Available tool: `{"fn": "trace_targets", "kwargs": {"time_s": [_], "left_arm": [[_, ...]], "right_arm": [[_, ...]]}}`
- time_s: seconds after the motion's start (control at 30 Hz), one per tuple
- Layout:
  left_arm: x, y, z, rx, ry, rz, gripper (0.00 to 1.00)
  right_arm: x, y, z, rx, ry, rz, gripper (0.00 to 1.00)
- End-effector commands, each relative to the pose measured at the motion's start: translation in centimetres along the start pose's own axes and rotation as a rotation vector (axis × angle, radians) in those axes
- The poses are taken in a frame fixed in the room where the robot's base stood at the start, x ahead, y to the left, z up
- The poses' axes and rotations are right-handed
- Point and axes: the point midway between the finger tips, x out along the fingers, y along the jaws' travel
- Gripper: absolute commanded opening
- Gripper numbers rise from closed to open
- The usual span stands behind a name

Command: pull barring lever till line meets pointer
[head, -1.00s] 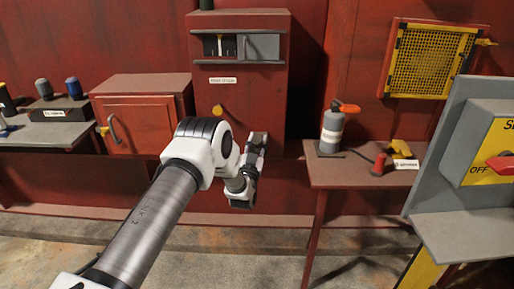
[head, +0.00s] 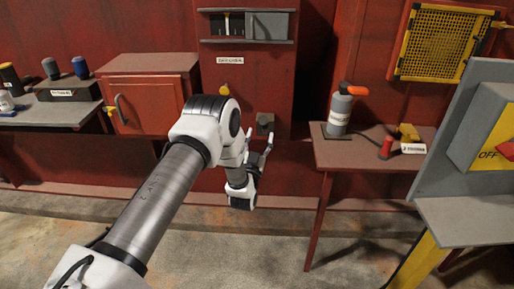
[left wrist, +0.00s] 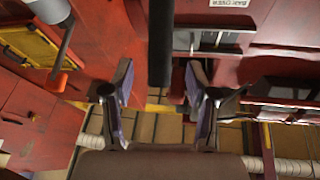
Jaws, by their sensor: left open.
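The red cabinet (head: 245,75) has a window (head: 227,24) with a pale upright mark inside; line and pointer cannot be told apart at this size. A dark grey block (head: 265,123) shows low on the cabinet front, just above my left gripper (head: 259,146). The gripper is open, fingers pointing up toward it. In the left wrist view, a dark bar (left wrist: 161,42), seemingly the barring lever, comes down between the two spread fingers (left wrist: 160,88) with a gap on each side. My right gripper is not in view.
A yellow knob (head: 224,90) is on the cabinet left of the block. A side table (head: 340,153) at right holds a grey bottle (head: 340,112) with an orange top. A grey panel (head: 470,150) stands at far right. A red locker (head: 145,95) stands left.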

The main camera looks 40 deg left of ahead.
Motion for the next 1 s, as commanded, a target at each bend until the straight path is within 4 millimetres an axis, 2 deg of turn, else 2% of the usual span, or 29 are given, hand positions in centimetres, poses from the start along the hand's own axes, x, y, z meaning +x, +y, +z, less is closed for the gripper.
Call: {"fn": "trace_targets", "kwargs": {"time_s": [0.1, 0.2, 0.3, 1.0], "left_arm": [[-2.9, 0.1, 0.1, 0.000, -0.003, 0.002, 0.58], [-4.5, 0.1, 0.0, 0.001, -0.001, 0.001, 0.58], [-5.3, 0.0, 0.0, 0.001, 0.000, 0.000, 0.58], [-5.3, 0.0, 0.0, 0.000, 0.001, 0.000, 0.58]], "right_arm": [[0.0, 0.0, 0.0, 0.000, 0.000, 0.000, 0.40], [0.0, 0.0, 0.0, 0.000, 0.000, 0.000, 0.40], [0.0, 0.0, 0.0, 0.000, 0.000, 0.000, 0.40], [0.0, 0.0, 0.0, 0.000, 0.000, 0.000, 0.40]]}}
